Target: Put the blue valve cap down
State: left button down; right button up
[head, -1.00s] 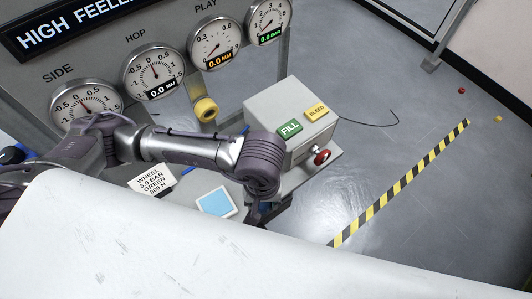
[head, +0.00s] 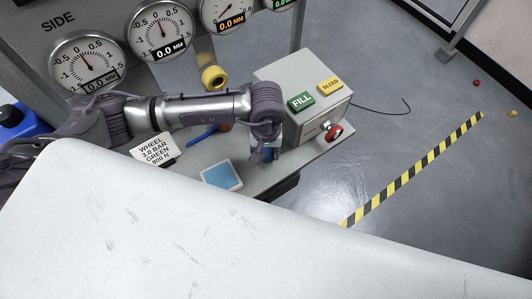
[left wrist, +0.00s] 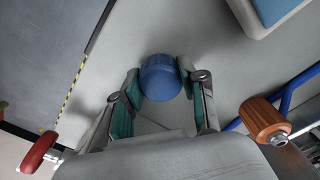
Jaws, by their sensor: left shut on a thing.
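The blue valve cap (left wrist: 160,78) is between the two fingers of my left gripper (left wrist: 162,98) in the left wrist view, with pads touching its sides. The gripper is shut on it. In the head view my left gripper (head: 265,152) points down over the grey bench (head: 262,182), left of the button box; the cap is mostly hidden there. I cannot tell whether the cap touches the bench. A white-rimmed tray with a light blue inside (head: 221,175) lies left and in front of the gripper; its corner also shows in the left wrist view (left wrist: 262,30). My right gripper is not in view.
The button box (head: 318,118) with a red knob (head: 333,131) stands close right of the gripper. A blue-framed tool with a wooden handle (left wrist: 264,118) lies nearby. A label card (head: 154,149) and gauges (head: 158,38) are left and behind. The bench edge is close in front.

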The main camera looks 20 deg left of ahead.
pick_arm(q)
jog(key=shift+f, duration=0.5)
jog(key=c, duration=1)
grip_release()
jog(key=o, duration=0.4)
jog(key=shift+c, duration=0.2)
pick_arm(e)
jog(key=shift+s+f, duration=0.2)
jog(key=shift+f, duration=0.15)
pick_arm(q)
jog(key=shift+r, duration=0.1)
